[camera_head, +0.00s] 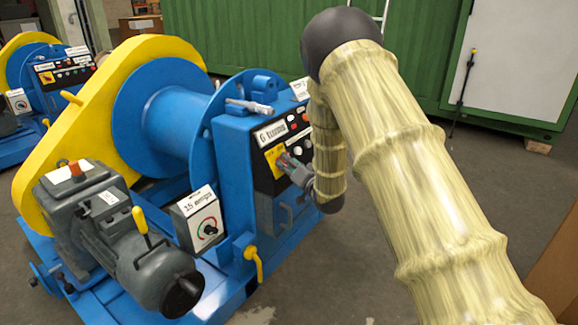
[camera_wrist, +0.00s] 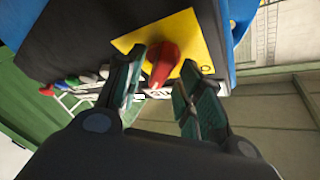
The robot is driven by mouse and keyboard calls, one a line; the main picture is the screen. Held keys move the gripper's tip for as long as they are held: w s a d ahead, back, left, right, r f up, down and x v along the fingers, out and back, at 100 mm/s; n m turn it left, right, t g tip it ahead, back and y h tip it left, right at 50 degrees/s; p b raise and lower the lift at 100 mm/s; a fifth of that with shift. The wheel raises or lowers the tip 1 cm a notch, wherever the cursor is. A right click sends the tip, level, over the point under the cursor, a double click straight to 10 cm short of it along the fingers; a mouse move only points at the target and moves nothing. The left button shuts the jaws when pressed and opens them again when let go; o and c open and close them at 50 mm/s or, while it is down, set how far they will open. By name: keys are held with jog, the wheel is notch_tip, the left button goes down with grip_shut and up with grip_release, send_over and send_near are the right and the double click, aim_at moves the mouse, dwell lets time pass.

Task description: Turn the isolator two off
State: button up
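A red isolator handle (camera_wrist: 163,64) sits on a yellow plate (camera_wrist: 195,30) on the dark control panel, in the wrist view. In the head view the yellow plate (camera_head: 271,158) is on the front of the nearer blue winch, and my gripper hides most of the handle. My gripper (camera_wrist: 160,66) is open, with one finger on each side of the handle and a visible gap at the right finger. I cannot tell whether the left finger touches it. It also shows in the head view (camera_head: 289,168), close in front of the panel. The number two is not readable on this panel.
Several buttons and lamps (camera_head: 293,125) line the panel beside the plate. A dial box (camera_head: 203,219) and a grey motor (camera_head: 140,255) stand left of it. A second winch panel with its own yellow plate (camera_head: 46,77) is at the far left. The floor (camera_head: 500,175) at right is clear.

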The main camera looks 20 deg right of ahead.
grip_shut()
jog(key=shift+n, duration=0.3)
jog(key=n+g+y, duration=0.3)
jog(key=n, duration=0.5)
jog(key=d+n+g+y, duration=0.1)
jog(key=n+g+y, duration=0.2)
jog(key=n, duration=0.5)
jog(key=w+n+g+y, duration=0.1)
jog(key=n+g+y, duration=0.2)
jog(key=n+y, duration=0.2)
jog(key=shift+w+d+n+p, duration=0.1)
jog(key=shift+d+n+p, duration=0.1)
jog(key=shift+n, duration=0.65)
jog(key=shift+d+n+p, duration=0.15)
jog(key=shift+n, duration=0.7)
jog(key=shift+o, duration=0.7)
grip_release()
